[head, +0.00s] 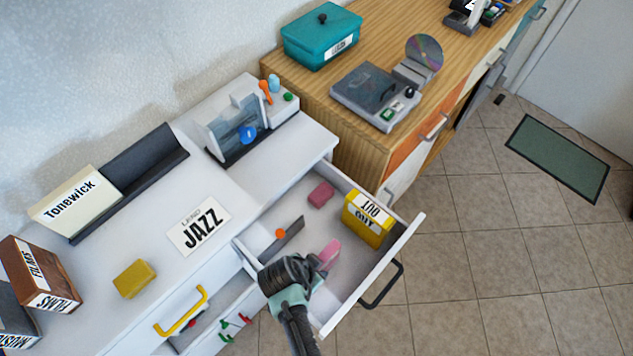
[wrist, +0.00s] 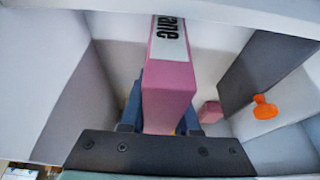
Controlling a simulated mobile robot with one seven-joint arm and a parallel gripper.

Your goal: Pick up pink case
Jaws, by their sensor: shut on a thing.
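The pink case (wrist: 167,95) is held between the two dark blue fingers of my gripper (wrist: 160,112) in the wrist view. It has a white label with black letters ending in "ane". In the head view a part of the pink case (head: 330,252) shows beside my gripper (head: 318,266), inside the open white drawer (head: 374,288). My gripper is shut on the case. The rest of the case is hidden behind my gripper and wrist in the head view. I cannot tell whether the case touches the drawer floor.
A small pink block (head: 321,193) and a yellow labelled box (head: 368,218) stand in the same drawer. A dark divider (head: 280,241) with an orange knob (head: 280,234) is on its left. The drawer's front has a black handle (head: 383,285). A lower drawer with small items is partly open.

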